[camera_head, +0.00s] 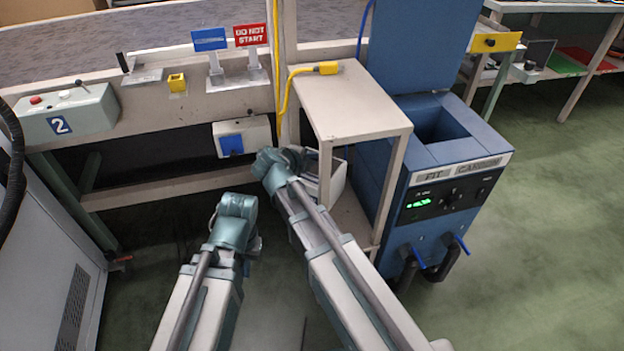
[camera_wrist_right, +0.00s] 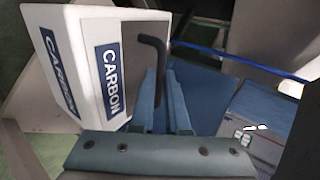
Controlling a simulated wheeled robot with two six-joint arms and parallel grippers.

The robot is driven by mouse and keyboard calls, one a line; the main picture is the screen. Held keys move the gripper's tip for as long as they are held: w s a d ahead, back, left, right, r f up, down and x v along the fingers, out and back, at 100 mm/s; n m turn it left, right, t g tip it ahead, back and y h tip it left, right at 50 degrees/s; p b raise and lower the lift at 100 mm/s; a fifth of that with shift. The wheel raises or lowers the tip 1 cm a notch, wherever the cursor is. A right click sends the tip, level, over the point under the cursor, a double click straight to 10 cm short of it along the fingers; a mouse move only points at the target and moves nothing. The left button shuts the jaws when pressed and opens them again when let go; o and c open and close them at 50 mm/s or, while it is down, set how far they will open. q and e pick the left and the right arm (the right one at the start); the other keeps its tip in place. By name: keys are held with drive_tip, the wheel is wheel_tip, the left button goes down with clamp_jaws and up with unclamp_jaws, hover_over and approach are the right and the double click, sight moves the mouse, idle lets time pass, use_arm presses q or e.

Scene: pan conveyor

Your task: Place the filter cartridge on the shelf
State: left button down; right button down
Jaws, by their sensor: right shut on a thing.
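The filter cartridge (camera_wrist_right: 95,75) is a white box with blue "CARBON" labels and a bent black handle, seen in the right wrist view. My right gripper (camera_wrist_right: 165,100) is shut on that handle, and the box hangs tilted beside the fingers. In the head view the cartridge (camera_head: 338,178) is mostly hidden behind my right wrist, next to the front leg of a beige shelf stand (camera_head: 345,105). The stand has a top board and a lower board. My left gripper (camera_head: 240,225) is at lower centre, left of the right arm; its jaws are hidden.
A blue machine (camera_head: 430,190) with an open top and green display stands right of the stand. A yellow plug and cable (camera_head: 325,69) lie on the stand's top, which is otherwise clear. The conveyor frame (camera_head: 240,105) with signs and a control box runs behind.

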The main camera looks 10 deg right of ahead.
sight(311, 172)
drive_tip(key=shift+f, duration=0.35)
wheel_tip(311, 172, down, 4)
drive_tip(key=b, duration=0.3)
drive_tip(key=shift+r+b, duration=0.25)
drive_tip(key=shift+b, duration=0.1)
drive_tip(key=shift+f, duration=0.1)
drive_tip(key=shift+f+b, duration=0.35)
drive_tip(key=shift+b, duration=0.1)
drive_tip(key=shift+f, duration=0.2)
drive_tip(key=c, duration=0.9)
unclamp_jaws()
